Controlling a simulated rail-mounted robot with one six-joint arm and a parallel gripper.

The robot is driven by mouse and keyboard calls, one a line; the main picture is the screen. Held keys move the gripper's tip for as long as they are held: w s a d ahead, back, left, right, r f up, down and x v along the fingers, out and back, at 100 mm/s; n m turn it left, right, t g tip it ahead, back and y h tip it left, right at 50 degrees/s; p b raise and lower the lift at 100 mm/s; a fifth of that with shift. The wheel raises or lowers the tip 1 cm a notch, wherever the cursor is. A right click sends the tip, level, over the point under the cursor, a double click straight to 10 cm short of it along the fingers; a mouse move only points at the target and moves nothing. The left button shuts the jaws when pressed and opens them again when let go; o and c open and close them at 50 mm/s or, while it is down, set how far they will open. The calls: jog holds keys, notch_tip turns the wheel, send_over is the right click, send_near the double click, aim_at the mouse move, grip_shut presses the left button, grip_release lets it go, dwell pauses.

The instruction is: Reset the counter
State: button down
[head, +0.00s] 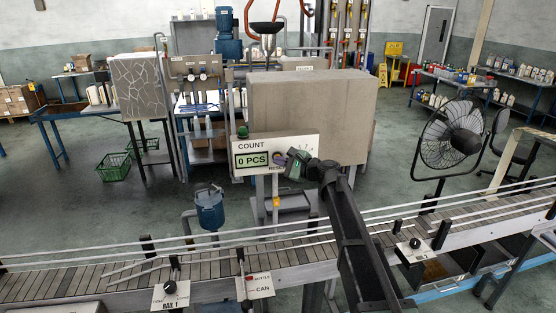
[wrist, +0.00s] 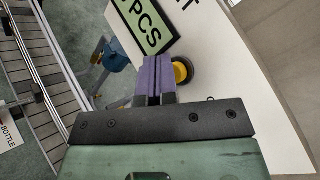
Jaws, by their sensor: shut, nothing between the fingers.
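The counter panel (head: 305,146) is a white plate with COUNT lettering. Its green display (head: 250,160) reads 0 PCS, and part of it shows in the wrist view (wrist: 144,22). A round black button with a yellow centre (wrist: 183,72) is on the panel. In the head view my gripper (head: 284,158) covers the area above the RESET lettering. In the wrist view the purple fingers of my gripper (wrist: 158,66) are shut and empty, just left of the button. I cannot tell whether they touch it or the panel.
A conveyor with rails (head: 100,280) runs across the front. A large grey box (head: 325,110) stands behind the panel. A blue vessel (head: 210,210) is left of the panel and a black fan (head: 453,133) is to the right.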

jog(key=shift+s+d, duration=0.15)
jog(key=shift+s, duration=0.4)
jog(key=s, duration=0.1)
jog(key=s+d, duration=0.1)
jog(key=s, duration=0.2)
jog(key=shift+s+d, duration=0.25)
jog(key=shift+s, duration=0.15)
dwell(0.4)
jog(key=s+d+f+n+g+h, duration=0.2)
jog(key=s+d+f+n+h, duration=0.2)
jog(key=s+d, duration=0.3)
jog(key=s+d+f+n+g+h, duration=0.3)
jog(key=s+d+f+n+h, duration=0.2)
jog(key=s, duration=0.9)
jog(key=s+d+f+n+g+h, duration=0.2)
jog(key=s+d+f+n+h, duration=0.2)
jog(key=s+d, duration=0.6)
notch_tip(320, 180, down, 3)
jog(key=shift+s+f+n+g+h, duration=0.1)
jog(key=shift+s+n+g+h, duration=0.25)
jog(key=shift+h, duration=0.85)
